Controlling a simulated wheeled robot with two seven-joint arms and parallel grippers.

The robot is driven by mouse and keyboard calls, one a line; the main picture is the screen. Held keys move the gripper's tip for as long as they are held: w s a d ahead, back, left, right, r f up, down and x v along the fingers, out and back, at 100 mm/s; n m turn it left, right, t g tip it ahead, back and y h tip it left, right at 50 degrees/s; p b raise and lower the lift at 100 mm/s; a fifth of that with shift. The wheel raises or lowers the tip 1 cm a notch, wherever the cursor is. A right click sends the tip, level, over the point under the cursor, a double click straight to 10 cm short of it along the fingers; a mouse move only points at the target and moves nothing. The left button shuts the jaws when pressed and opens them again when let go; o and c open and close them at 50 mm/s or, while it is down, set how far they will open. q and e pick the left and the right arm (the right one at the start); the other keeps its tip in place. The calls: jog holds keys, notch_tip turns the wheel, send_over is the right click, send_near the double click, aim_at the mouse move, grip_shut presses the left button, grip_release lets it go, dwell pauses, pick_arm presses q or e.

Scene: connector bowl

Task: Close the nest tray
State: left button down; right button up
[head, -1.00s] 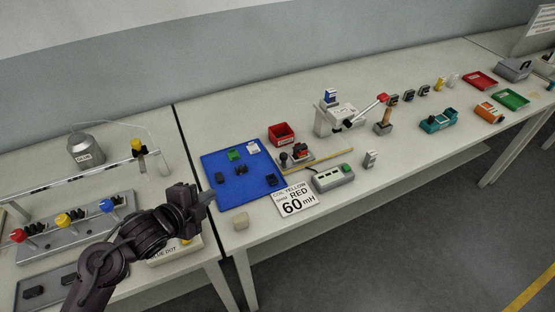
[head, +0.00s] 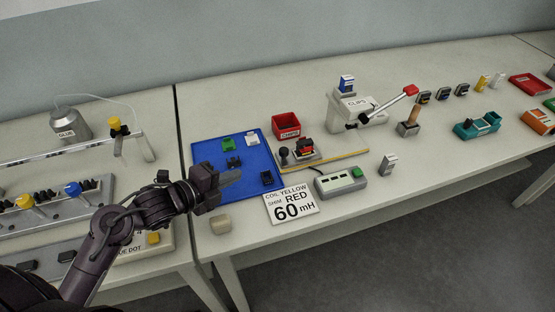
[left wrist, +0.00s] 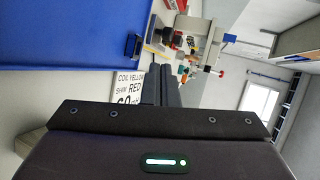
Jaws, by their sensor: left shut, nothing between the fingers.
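What looks like the nest tray (head: 314,158) is a small grey plate with a black knob and a red-and-black part on it, right of the blue mat in the head view. I cannot tell how far it is slid out. My left gripper (head: 231,178) is shut and empty, over the front of the blue mat and left of the tray, apart from it. Its fingers also show in the left wrist view (left wrist: 161,84), pointing toward the cluttered part of the bench. My right gripper is not in view.
The blue mat (head: 205,150) carries several small connectors. A red bin (head: 286,125), a yellow-edged strip (head: 345,160), a button box (head: 340,183) and a "60 mH" card (head: 291,205) surround the tray. A lever press (head: 362,112) stands behind right.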

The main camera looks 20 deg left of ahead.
pick_arm(q)
jog(key=shift+w+d+f, duration=0.15)
jog(key=shift+w+d, duration=0.1)
jog(key=shift+w, duration=0.25)
jog(key=p, duration=0.3)
send_near(280, 154)
jog(key=x, duration=0.5)
jog(key=shift+s+f, duration=0.1)
jog(key=shift+w+d+f, duration=0.1)
jog(key=shift+w+d, duration=0.15)
jog(key=shift+w, duration=0.3)
jog(key=shift+w+d+f, duration=0.1)
jog(key=shift+w+f, duration=0.05)
jog(key=shift+w, duration=0.05)
